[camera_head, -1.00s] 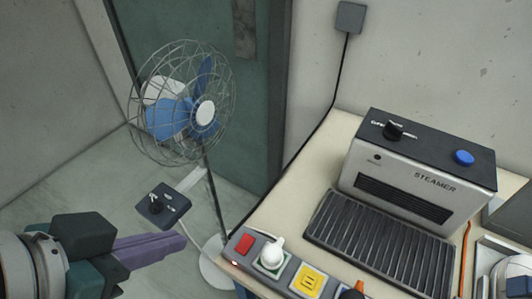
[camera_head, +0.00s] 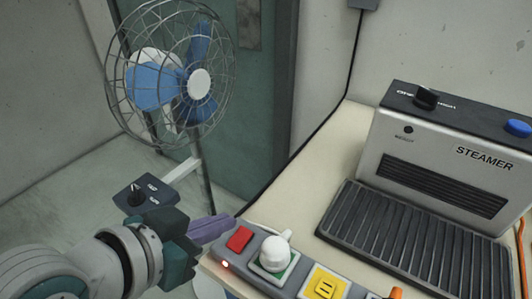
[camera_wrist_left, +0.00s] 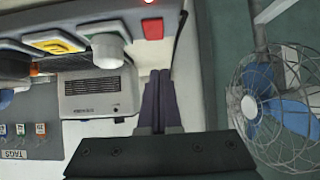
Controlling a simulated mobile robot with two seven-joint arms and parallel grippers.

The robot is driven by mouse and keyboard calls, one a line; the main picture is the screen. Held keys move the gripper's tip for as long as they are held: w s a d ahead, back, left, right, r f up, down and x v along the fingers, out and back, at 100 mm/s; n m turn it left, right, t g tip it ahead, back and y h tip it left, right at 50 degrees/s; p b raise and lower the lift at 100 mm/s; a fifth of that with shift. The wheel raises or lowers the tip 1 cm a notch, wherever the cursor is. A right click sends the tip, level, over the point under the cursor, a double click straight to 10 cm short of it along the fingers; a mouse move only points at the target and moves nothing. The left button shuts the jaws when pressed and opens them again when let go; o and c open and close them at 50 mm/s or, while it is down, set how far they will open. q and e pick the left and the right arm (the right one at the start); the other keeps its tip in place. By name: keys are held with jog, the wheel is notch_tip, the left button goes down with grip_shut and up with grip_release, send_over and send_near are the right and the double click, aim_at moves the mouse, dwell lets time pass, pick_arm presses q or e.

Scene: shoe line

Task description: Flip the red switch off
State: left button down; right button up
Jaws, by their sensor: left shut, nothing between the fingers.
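The red switch (camera_head: 239,239) is at the left end of a grey power strip (camera_head: 278,284) on the table's front edge. A small light (camera_head: 226,265) beside it glows red. In the left wrist view the red switch (camera_wrist_left: 153,28) is near the top, beyond the fingertips. My left gripper (camera_head: 228,222) is shut and empty, its purple fingers pointing right, with the tips close to the switch's left side. I cannot tell whether they touch it. In the left wrist view the shut fingers (camera_wrist_left: 160,75) show below the switch with a gap in the picture. My right gripper is not in view.
A white plug (camera_head: 275,252) and a yellow socket (camera_head: 324,287) sit right of the switch on the strip. A steamer (camera_head: 445,165) with a black ribbed plate (camera_head: 395,240) stands on the table (camera_head: 300,195). A fan (camera_head: 170,80) with a control box (camera_head: 150,195) stands left.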

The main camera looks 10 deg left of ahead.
aim_at(242, 231)
pick_arm(q)
jog(key=f, duration=0.1)
jog(key=w+f+b, duration=0.1)
jog(key=f, duration=0.1)
jog(key=w+f, duration=0.1)
jog(key=f, duration=0.1)
jog(key=shift+d+b, duration=0.4)
jog(key=g+p, duration=0.1)
jog(key=p, duration=0.1)
jog(key=g+p, duration=0.1)
jog(key=shift+w+y+p, duration=0.35)
jog(key=shift+y+p, duration=0.05)
jog(key=shift+w+d+f+g, duration=0.1)
jog(key=shift+g, duration=0.2)
jog(key=shift+f, duration=0.35)
jog(key=shift+w, duration=0.1)
